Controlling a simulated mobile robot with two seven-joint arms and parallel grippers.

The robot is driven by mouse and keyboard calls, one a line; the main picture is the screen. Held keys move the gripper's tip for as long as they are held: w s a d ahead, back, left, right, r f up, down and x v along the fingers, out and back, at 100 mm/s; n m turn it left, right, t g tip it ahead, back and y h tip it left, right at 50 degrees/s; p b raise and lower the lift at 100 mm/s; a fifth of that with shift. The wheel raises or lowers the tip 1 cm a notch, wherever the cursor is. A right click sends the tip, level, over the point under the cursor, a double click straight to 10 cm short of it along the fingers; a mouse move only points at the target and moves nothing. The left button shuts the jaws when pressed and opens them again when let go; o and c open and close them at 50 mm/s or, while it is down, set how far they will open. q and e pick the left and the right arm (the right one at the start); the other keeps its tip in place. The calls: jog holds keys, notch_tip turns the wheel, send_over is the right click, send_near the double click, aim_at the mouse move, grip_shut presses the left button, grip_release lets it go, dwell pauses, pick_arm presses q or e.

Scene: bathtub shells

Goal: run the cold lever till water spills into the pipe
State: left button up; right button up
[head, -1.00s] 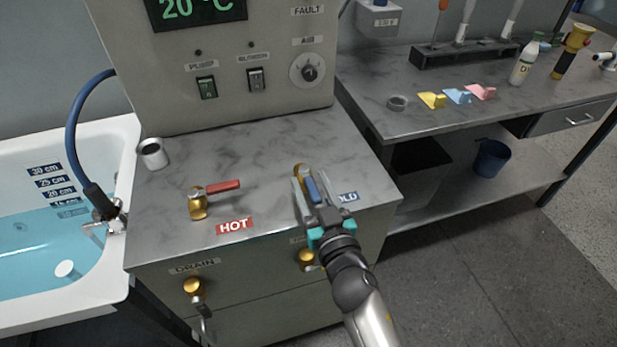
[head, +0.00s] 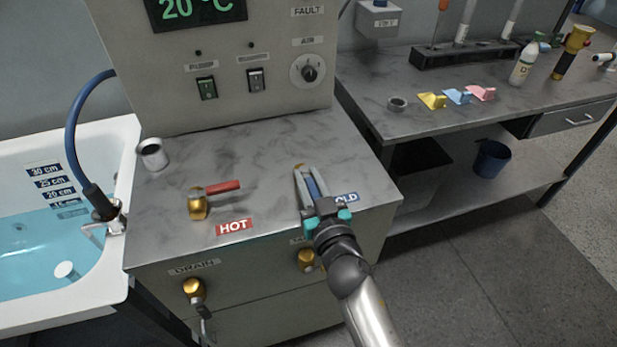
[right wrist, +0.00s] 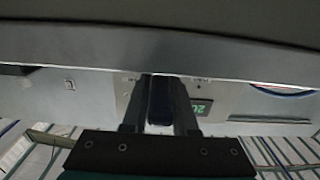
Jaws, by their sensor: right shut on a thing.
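The blue cold lever (head: 313,187) sits on the metal counter beside the blue COLD label (head: 346,198). My right gripper (head: 308,180) is shut on the blue lever, its fingers on either side of it. The lever also shows dark between the fingers in the right wrist view (right wrist: 160,100). The brass valve body under the lever is mostly hidden by the gripper. The tub (head: 90,290) at left holds blue water, its surface near the lowest depth labels. I cannot tell which pipe is meant, and no spilling water shows. My left gripper is out of view.
The red hot lever (head: 222,187) on its brass valve stands left of my gripper. Brass drain taps (head: 193,288) stick out of the front. The control cabinet (head: 240,80) rises behind.

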grip_shut()
dwell(0.8)
